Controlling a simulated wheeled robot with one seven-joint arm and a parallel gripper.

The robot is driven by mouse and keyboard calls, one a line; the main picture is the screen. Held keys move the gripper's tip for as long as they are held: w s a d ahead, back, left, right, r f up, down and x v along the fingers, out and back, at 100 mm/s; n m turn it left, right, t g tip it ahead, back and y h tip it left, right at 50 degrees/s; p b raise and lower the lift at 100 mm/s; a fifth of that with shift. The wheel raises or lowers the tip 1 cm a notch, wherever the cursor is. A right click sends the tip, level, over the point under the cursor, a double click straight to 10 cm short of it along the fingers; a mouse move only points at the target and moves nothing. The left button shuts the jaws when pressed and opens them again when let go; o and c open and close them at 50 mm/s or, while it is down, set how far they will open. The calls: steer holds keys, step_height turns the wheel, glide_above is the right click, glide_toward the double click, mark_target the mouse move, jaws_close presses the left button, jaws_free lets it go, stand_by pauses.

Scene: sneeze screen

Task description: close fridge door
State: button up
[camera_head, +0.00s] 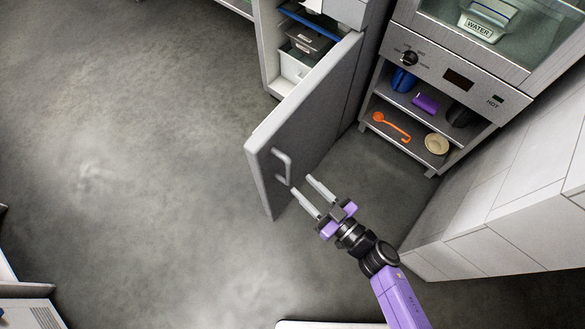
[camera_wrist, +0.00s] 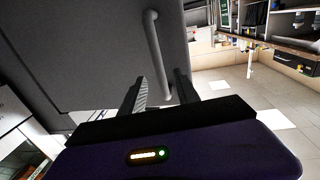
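The grey fridge door (camera_head: 305,120) stands wide open in the head view, swung out from the fridge (camera_head: 268,30) at the top. A light vertical bar handle (camera_head: 282,167) is on the door near its free edge. My gripper (camera_head: 313,195) is just right of the handle, fingers apart and pointing at the door. In the wrist view the handle (camera_wrist: 158,50) runs down toward the space between my open fingers (camera_wrist: 160,85), in front of the door panel (camera_wrist: 90,45). Nothing is held. I cannot tell whether a finger touches the handle.
Inside the fridge are bins (camera_head: 298,62). To the right is a serving unit (camera_head: 455,75) with shelves holding an orange ladle (camera_head: 390,127), a bowl (camera_head: 436,144) and cups. A pale cabinet wall (camera_head: 500,225) bounds the right side. The floor (camera_head: 130,150) left of the door is clear.

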mark_target(289, 171)
steer(key=x, duration=0.7)
steer(key=shift+w+a+b, duration=0.1)
steer(key=shift+w+b, duration=0.05)
steer(key=shift+b, duration=0.15)
jaws_close()
stand_by(1.1)
